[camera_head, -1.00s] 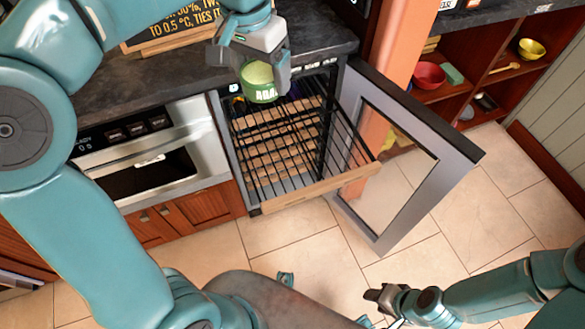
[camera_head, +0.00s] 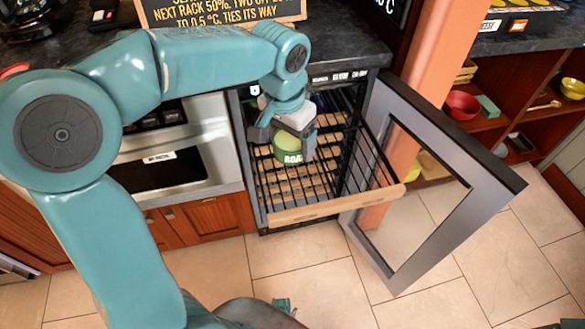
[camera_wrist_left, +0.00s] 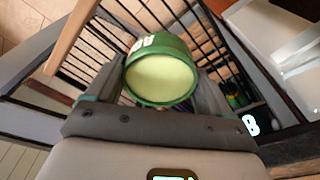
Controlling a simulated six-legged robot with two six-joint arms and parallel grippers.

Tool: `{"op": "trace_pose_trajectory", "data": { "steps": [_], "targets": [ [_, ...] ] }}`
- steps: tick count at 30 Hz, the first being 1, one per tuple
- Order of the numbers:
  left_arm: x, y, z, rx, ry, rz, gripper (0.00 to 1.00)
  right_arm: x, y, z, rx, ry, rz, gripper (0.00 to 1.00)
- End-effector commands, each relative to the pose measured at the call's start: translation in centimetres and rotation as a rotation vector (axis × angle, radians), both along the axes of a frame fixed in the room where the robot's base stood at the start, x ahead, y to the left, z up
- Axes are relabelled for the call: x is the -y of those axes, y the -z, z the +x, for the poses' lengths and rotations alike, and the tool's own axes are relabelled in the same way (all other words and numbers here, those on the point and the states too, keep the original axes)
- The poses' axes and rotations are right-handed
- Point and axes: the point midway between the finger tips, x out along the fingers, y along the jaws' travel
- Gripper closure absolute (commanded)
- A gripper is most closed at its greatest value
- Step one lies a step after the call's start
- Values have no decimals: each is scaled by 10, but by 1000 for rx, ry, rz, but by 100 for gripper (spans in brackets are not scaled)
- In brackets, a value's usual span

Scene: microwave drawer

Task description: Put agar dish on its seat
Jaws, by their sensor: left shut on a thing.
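The agar dish (camera_head: 287,149) is a green round dish with a pale top and white lettering. My left gripper (camera_head: 284,142) is shut on it, over the pulled-out wire rack (camera_head: 335,186) with a wooden front bar. In the left wrist view the dish (camera_wrist_left: 160,78) sits between the two fingers (camera_wrist_left: 160,90), its pale face toward the camera. I cannot tell whether the dish touches the rack. No marked seat can be made out; the dish and gripper cover part of the rack. My right gripper is out of the head view.
A cabinet door (camera_head: 447,190) with a window stands open to the right of the rack. An oven (camera_head: 160,160) is on the left. A dark counter (camera_head: 345,45) with a chalkboard sign (camera_head: 220,12) lies behind. Shelves with bowls (camera_head: 462,105) are at the right.

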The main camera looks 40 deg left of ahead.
Motion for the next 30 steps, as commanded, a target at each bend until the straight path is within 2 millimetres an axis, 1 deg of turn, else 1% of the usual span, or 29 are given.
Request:
{"op": "trace_pose_trajectory", "data": {
  "steps": [1, 3, 8, 12, 15, 23, 27, 28, 29, 30],
  "targets": [
    [1, 15, 0, -2, 0, 0, 59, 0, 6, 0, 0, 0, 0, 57],
    [1, 26, 0, 0, 0, -1, 59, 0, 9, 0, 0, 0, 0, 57],
    [2, 40, 1, 1, -1, 0, 59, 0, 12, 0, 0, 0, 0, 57],
    [3, 65, 1, -2, 1, 0, 59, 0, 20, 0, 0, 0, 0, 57],
    [3, 76, 1, 1, 0, 0, 59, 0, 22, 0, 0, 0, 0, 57],
    [3, 77, 1, 3, 0, 0, 59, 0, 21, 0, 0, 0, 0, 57],
    [3, 81, 1, 2, 0, 0, 59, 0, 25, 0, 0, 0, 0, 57],
    [3, 81, 1, 1, 0, 0, 15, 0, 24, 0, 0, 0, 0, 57],
    [3, 80, 1, 1, 0, 0, 6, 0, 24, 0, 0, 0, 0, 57],
    [3, 80, 1, 1, 0, 0, 0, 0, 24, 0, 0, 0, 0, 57]
  ]
}}
